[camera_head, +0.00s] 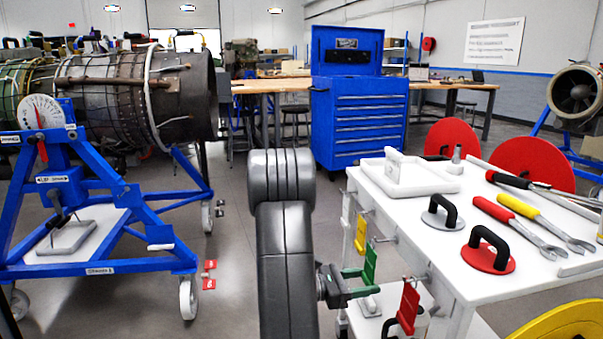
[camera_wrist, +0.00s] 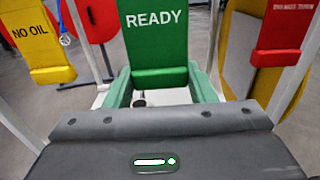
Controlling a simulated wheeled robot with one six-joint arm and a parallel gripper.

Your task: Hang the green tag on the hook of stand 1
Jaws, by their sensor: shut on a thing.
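The green tag (camera_head: 370,264) is beside the left side of the white cart. In the wrist view the green tag (camera_wrist: 157,45) reads READY and sits upright between the fingers. My gripper (camera_head: 362,282), with green fingers, is shut on its lower part; the fingers also show in the wrist view (camera_wrist: 160,96). A cart hook lies close to the tag's top; I cannot tell whether the tag still touches it. A blue stand (camera_head: 140,262) carries an engine at the left. Its labels are too small to read, and I cannot make out its hook.
A yellow tag (camera_head: 361,234) and a red tag (camera_head: 408,308) hang along the cart (camera_head: 440,262). Tools and suction cups lie on its top. A blue tool cabinet (camera_head: 359,120) stands behind. Open floor lies between stand and cart, with small red items (camera_head: 209,284) near the stand's wheel.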

